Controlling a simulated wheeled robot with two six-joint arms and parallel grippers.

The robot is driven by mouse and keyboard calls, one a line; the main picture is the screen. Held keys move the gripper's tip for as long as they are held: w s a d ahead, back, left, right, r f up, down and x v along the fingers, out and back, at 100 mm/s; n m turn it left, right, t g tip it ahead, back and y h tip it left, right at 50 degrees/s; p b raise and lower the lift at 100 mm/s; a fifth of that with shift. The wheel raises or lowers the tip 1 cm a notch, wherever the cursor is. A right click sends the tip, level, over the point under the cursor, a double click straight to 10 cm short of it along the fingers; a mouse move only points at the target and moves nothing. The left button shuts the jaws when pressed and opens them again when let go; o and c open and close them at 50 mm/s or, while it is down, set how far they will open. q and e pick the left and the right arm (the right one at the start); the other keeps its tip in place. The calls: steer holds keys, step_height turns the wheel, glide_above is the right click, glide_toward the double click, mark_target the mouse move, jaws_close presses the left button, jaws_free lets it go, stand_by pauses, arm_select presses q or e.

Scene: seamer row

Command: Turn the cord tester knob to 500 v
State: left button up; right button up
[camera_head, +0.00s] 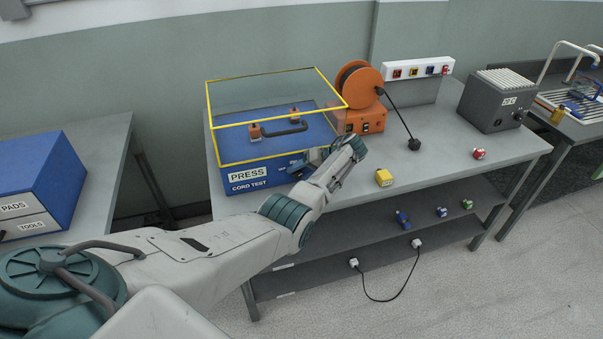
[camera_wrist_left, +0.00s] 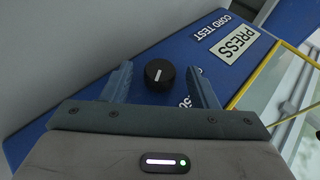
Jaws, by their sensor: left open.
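The cord tester (camera_head: 262,174) is a blue box marked PRESS and CORD TEST, with a yellow-framed clear lid, on the middle bench. My left gripper (camera_head: 304,163) is at the right part of its front panel. In the left wrist view, the round black knob (camera_wrist_left: 160,74) with a white pointer line sits on the blue panel (camera_wrist_left: 90,75). The open left gripper (camera_wrist_left: 160,69) has one finger on each side of the knob, with gaps visible. A white scale marking beside the right finger is partly hidden. The knob is hidden in the head view. My right gripper is out of view.
An orange cord reel (camera_head: 360,85) stands behind the arm, with a black plug (camera_head: 414,144) on its cord. A yellow block (camera_head: 384,177) and a red one (camera_head: 479,153) lie on the bench (camera_head: 440,165). A grey box (camera_head: 494,101) stands at the right end.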

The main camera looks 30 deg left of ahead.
arm_select(q)
steer(key=b+v, duration=0.3)
steer(key=v, duration=0.7)
steer(key=shift+d, duration=0.2)
steer(key=shift+w+r, duration=0.1)
steer(key=shift+r, duration=0.05)
